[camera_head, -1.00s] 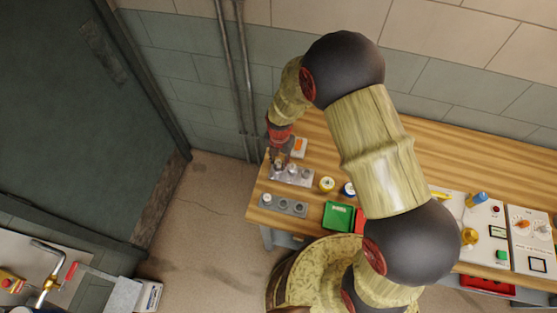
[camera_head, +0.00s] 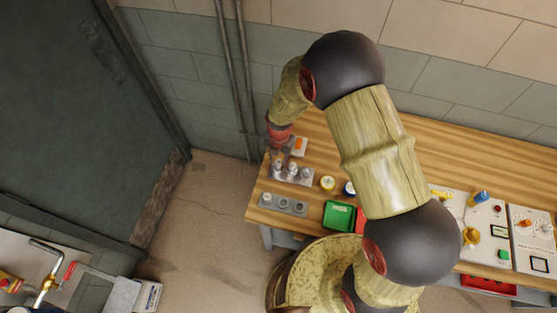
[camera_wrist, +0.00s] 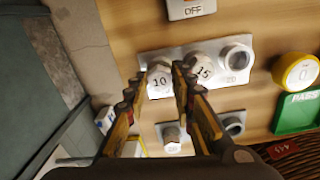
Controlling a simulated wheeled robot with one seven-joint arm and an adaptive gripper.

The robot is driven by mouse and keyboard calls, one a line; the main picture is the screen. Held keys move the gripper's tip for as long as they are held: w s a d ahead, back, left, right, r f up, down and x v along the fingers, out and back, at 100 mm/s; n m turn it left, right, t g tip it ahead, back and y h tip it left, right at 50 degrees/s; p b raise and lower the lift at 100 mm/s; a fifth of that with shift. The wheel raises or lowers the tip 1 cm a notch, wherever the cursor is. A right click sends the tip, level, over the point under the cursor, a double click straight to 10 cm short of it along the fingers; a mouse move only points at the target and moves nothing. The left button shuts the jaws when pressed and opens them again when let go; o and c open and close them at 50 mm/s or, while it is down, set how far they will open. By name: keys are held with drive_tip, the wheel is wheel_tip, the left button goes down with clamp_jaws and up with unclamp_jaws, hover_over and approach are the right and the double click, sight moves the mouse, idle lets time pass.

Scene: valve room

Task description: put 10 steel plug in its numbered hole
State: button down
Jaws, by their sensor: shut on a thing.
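The plug marked 10 (camera_wrist: 159,79) has a pale top and sits between the two fingers of my gripper (camera_wrist: 157,88) in the wrist view. It is at the left end of the upper grey plate (camera_wrist: 212,47); I cannot tell how deep it sits there. A plug marked 15 (camera_wrist: 203,70) stands right beside it in the middle. A hole marked 20 (camera_wrist: 237,58) at the right end looks empty. In the head view my gripper (camera_head: 278,155) is small over the left end of the upper plate (camera_head: 307,180).
A lower grey plate (camera_head: 275,206) holds a pale plug (camera_wrist: 171,138) at its left and an open hole (camera_wrist: 233,125). A yellow-rimmed round piece (camera_wrist: 297,72) and a green PASS bin (camera_wrist: 298,113) lie to the right. A switch marked OFF (camera_wrist: 193,9) is behind.

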idle(0.3)
drive_tip(key=c, duration=1.6)
unclamp_jaws()
drive_tip(key=shift+o, duration=0.9)
drive_tip(key=shift+r, duration=0.1)
drive_tip(key=shift+r+p, duration=2.25)
drive_tip(key=shift+r, duration=1.65)
